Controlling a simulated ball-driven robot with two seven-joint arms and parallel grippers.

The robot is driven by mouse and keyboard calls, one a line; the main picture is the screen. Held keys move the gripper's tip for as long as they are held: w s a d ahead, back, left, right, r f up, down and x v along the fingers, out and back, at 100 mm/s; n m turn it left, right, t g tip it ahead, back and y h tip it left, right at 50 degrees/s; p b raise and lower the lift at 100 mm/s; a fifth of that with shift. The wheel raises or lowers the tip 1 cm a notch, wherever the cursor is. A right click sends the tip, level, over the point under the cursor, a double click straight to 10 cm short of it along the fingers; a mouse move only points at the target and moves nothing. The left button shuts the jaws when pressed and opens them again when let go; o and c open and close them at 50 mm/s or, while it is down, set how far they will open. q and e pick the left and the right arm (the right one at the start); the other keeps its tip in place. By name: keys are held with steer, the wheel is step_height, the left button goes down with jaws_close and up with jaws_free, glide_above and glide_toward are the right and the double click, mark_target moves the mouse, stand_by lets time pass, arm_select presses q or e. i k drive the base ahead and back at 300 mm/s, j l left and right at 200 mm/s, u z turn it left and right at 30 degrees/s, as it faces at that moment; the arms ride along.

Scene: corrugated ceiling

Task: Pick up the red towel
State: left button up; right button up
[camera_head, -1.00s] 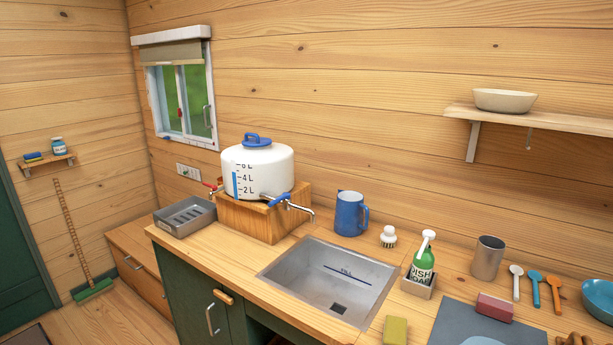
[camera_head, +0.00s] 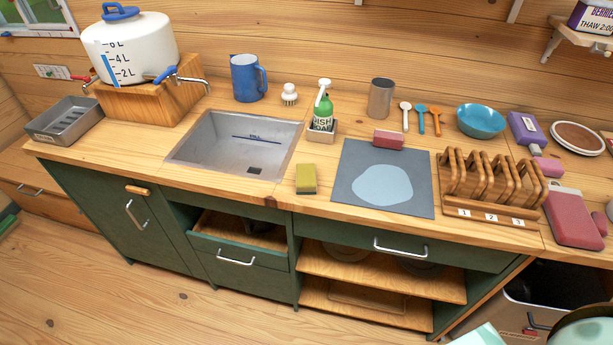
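No thing that I can clearly make out as a red towel shows. A small red block-like item (camera_head: 388,140) lies on the back edge of the grey mat on the counter; I cannot tell whether it is folded cloth or a sponge. A larger flat dusty-red item (camera_head: 574,216) with a tab at its right side lies at the counter's right end. Neither of my grippers can be made out in the view.
The counter holds a sink (camera_head: 236,143), a water tank (camera_head: 130,50), a soap bottle (camera_head: 322,108), a yellow-green sponge (camera_head: 306,179), a wooden rack (camera_head: 490,185) and a blue bowl (camera_head: 481,120). Open shelves (camera_head: 380,271) lie below. The wooden floor (camera_head: 110,300) at the lower left is clear.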

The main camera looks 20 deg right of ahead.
mark_target(382, 138)
steer(key=z, duration=1.25)
